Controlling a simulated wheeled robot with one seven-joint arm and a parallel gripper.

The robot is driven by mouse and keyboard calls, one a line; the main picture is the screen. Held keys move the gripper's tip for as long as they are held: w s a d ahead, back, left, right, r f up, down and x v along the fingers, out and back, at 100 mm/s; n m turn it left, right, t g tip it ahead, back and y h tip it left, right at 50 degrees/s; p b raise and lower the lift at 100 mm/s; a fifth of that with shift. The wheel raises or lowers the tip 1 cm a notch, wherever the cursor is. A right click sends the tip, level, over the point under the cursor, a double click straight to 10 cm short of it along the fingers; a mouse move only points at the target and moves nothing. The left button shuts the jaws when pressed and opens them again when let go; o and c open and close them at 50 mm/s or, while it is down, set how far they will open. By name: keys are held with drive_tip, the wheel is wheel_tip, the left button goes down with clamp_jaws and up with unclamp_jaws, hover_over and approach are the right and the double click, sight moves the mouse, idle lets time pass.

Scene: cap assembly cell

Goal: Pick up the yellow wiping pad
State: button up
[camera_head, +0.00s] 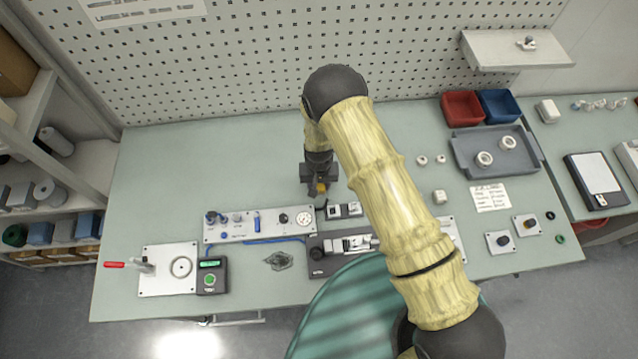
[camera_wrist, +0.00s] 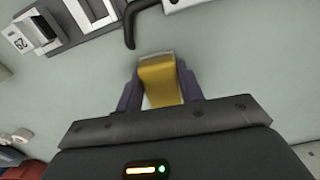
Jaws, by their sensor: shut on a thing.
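The yellow wiping pad (camera_wrist: 160,82) sits between the two fingers of my gripper (camera_wrist: 159,95) in the wrist view, and the fingers are shut on it. Its far end has a paler edge. In the head view my gripper (camera_head: 319,190) points down over the middle of the workbench, with a small patch of the yellow pad (camera_head: 321,188) showing at its tips. Most of the pad is hidden there by the gripper. I cannot tell whether the pad touches the bench top.
A panel with a gauge (camera_head: 258,224) lies left of and in front of my gripper. A dark fixture (camera_head: 325,261) stands in front. A grey tray (camera_head: 470,163) with white rings, a red bin (camera_head: 462,107) and a blue bin (camera_head: 499,105) are at right. The bench's back left is clear.

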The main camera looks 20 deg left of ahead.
wheel_tip(320, 180, up, 9)
drive_tip(key=b, duration=0.4)
drive_tip(key=shift+r, duration=0.5)
drive_tip(key=shift+o, duration=1)
drive_tip(key=shift+r, duration=0.1)
drive_tip(key=shift+c, duration=0.5)
